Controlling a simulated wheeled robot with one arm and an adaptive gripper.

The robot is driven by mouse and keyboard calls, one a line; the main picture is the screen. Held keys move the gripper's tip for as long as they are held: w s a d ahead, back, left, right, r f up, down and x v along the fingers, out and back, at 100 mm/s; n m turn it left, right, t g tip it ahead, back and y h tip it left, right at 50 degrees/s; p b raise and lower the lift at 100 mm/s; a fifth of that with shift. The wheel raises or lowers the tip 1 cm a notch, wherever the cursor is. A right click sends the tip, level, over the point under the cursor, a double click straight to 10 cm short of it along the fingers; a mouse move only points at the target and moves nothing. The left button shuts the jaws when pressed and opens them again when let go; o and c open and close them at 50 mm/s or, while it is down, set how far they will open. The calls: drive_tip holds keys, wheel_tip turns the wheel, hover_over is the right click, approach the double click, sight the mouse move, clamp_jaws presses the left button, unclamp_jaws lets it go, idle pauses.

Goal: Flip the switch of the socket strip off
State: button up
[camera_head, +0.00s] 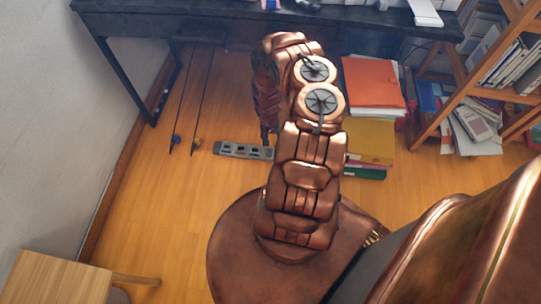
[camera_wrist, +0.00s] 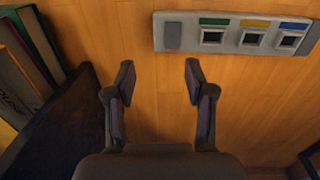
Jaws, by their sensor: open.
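The grey socket strip (camera_head: 243,150) lies on the wooden floor, left of my arm in the head view. In the wrist view the strip (camera_wrist: 190,44) runs along the top right, with several sockets marked with green, yellow and blue labels. A darker grey rectangular switch (camera_wrist: 172,37) sits at its left end; its on or off position cannot be told. My gripper (camera_wrist: 160,78) is open and empty, its two fingertips apart over bare floor. In the picture the fingertips are just below the strip's switch end, with a gap between. In the head view my arm largely hides the gripper.
Orange folders (camera_head: 375,82) and a yellow folder (camera_head: 369,138) are stacked right of my arm. A dark desk (camera_head: 180,20) spans the back, and a wooden shelf (camera_head: 455,100) stands at right. Two thin cords hang left of the strip. Floor (camera_head: 160,195) at left is clear.

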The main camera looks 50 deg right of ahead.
drive_tip(key=b, duration=0.1)
hover_over(269, 155)
drive_tip(key=shift+t, duration=0.4)
wheel_tip(269, 155, down, 5)
drive_tip(key=shift+r, duration=0.1)
drive_tip(key=shift+f+b, duration=2)
drive_tip(key=shift+f, duration=1.65)
drive_tip(key=shift+c, duration=0.3)
clamp_jaws()
